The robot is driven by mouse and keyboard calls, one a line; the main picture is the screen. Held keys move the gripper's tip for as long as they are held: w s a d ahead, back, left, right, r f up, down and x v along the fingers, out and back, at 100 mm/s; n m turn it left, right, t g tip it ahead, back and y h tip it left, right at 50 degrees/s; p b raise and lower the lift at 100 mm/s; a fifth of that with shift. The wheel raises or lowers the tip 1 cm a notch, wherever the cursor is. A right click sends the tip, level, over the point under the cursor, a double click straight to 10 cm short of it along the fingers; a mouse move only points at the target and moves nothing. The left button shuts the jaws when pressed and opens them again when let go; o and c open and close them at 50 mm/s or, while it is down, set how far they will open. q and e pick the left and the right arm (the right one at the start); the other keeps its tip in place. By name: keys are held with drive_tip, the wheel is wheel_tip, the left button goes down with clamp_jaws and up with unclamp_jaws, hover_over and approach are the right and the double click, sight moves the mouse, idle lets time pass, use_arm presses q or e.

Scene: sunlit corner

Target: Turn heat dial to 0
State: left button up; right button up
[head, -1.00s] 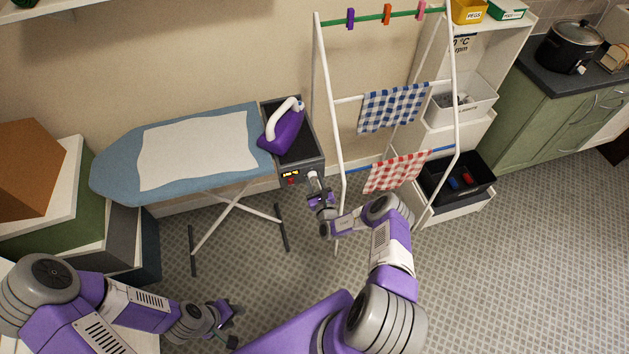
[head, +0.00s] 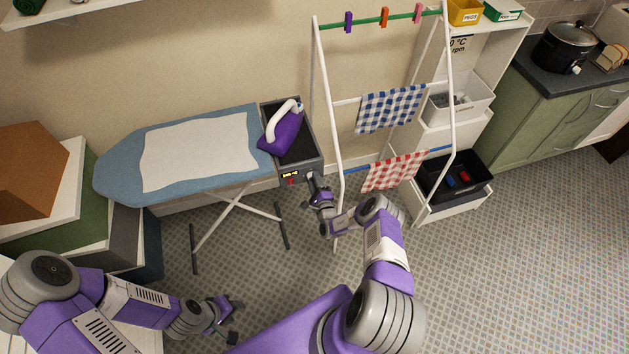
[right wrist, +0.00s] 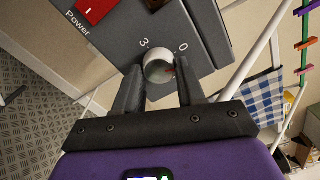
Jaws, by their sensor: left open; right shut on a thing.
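The heat dial (right wrist: 158,66) is a round pale knob on the dark grey front panel of the ironing station (head: 300,170). In the right wrist view the printed 3 (right wrist: 143,43) is at its upper left and the 0 (right wrist: 182,47) at its upper right. A small red mark shows on the dial's right side, close to one finger. My right gripper (right wrist: 160,72) is shut on the dial, one finger on each side; it also shows at the panel in the head view (head: 314,181). My left gripper (head: 233,319) is open and empty, low over the floor.
A purple iron (head: 283,132) rests on the station beside the blue ironing board (head: 120,170). A red power switch (right wrist: 95,8) is on the same panel. A white drying rack (head: 338,170) with checked cloths stands just right of my right gripper. Floor is open at right.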

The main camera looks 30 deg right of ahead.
drive_tip(key=n+p, duration=0.1)
drive_tip(key=n, duration=0.3)
drive_tip(key=shift+r+n, duration=0.1)
drive_tip(key=shift+n, duration=0.2)
idle(0.3)
drive_tip(key=o, duration=1)
drive_tip(key=p+v, duration=0.1)
drive_tip(key=v, duration=0.6)
drive_tip(key=shift+s, duration=0.3)
